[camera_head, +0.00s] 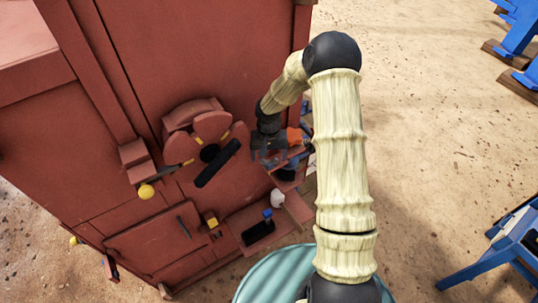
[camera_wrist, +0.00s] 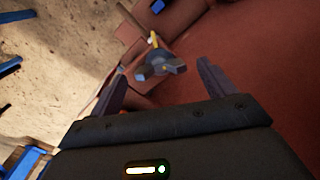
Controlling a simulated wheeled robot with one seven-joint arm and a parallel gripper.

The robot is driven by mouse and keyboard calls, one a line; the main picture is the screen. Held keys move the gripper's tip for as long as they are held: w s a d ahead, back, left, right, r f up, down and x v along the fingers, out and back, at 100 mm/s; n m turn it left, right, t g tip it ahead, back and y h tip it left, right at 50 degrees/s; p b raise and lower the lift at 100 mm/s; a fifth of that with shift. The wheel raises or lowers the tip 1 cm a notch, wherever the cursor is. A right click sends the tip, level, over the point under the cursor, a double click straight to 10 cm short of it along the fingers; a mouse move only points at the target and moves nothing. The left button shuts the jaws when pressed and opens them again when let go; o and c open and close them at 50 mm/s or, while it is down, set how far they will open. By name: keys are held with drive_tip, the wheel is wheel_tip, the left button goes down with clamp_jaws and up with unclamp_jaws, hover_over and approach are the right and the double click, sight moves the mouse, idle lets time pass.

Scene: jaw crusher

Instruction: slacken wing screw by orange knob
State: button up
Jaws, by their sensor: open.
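A blue-grey wing screw (camera_wrist: 158,66) with lobed wings sits on a reddish-brown fitting in the wrist view. A thin yellow piece (camera_wrist: 153,40) stands just behind it. My gripper (camera_wrist: 162,72) is open, with one finger to each side of the screw in the picture and clear space around it. I cannot tell how far the fingertips are from it. In the head view my gripper (camera_head: 284,156) is at the right side of the red machine. An orange part (camera_head: 295,137) shows beside it, perhaps the orange knob.
The red crusher (camera_head: 190,60) fills the left. A teal drum (camera_head: 285,275) stands below. Blue frames (camera_head: 520,30) are at right; sandy ground is open.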

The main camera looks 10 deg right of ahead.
drive_tip(key=shift+f, duration=0.75)
drive_tip(key=shift+w, duration=0.1)
drive_tip(key=c, duration=1)
